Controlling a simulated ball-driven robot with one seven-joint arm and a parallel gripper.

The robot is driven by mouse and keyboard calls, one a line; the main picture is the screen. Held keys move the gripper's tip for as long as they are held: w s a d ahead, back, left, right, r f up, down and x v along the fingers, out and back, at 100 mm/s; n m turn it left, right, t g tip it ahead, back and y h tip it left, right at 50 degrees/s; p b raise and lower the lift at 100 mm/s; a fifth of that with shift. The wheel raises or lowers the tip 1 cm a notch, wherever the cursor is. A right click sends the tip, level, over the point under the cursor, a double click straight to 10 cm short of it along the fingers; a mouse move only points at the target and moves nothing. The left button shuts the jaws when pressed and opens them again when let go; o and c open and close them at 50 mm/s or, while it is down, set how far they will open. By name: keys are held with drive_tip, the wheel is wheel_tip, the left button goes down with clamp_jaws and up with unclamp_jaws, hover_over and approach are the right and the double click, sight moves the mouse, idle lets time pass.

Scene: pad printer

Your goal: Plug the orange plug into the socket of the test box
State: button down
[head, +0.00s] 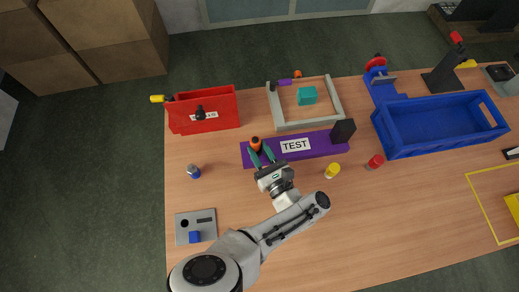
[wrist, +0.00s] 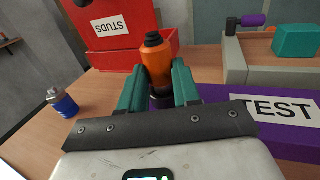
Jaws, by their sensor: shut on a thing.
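The orange plug (head: 256,143) has a black top and stands upright at the left end of the purple test box (head: 321,142), which bears a TEST label. My gripper (head: 262,154) is shut on the plug, its green fingers on either side. In the wrist view the orange plug (wrist: 157,62) rises between the fingertips of my gripper (wrist: 158,88), and the test box (wrist: 285,138) extends to the right. A dark purple round part (wrist: 160,102) shows below the plug. The socket opening is hidden, so I cannot tell whether the plug is seated.
A red STUDS bin (head: 205,122) stands behind left, and a grey frame (head: 308,125) with a teal block (head: 307,96) behind. A black block (head: 343,131) is at the box's right end. Yellow (head: 332,170) and red (head: 375,162) pieces stand right; a blue cylinder (head: 194,171) stands left.

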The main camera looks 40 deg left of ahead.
drive_tip(key=shift+f+b, duration=0.35)
drive_tip(key=shift+f, duration=0.15)
drive_tip(key=c, duration=0.7)
unclamp_jaws()
drive_tip(key=v, duration=1)
drive_tip(key=shift+s+d+p, duration=0.15)
drive_tip(key=shift+d+p, duration=0.2)
drive_tip(key=shift+p, duration=0.05)
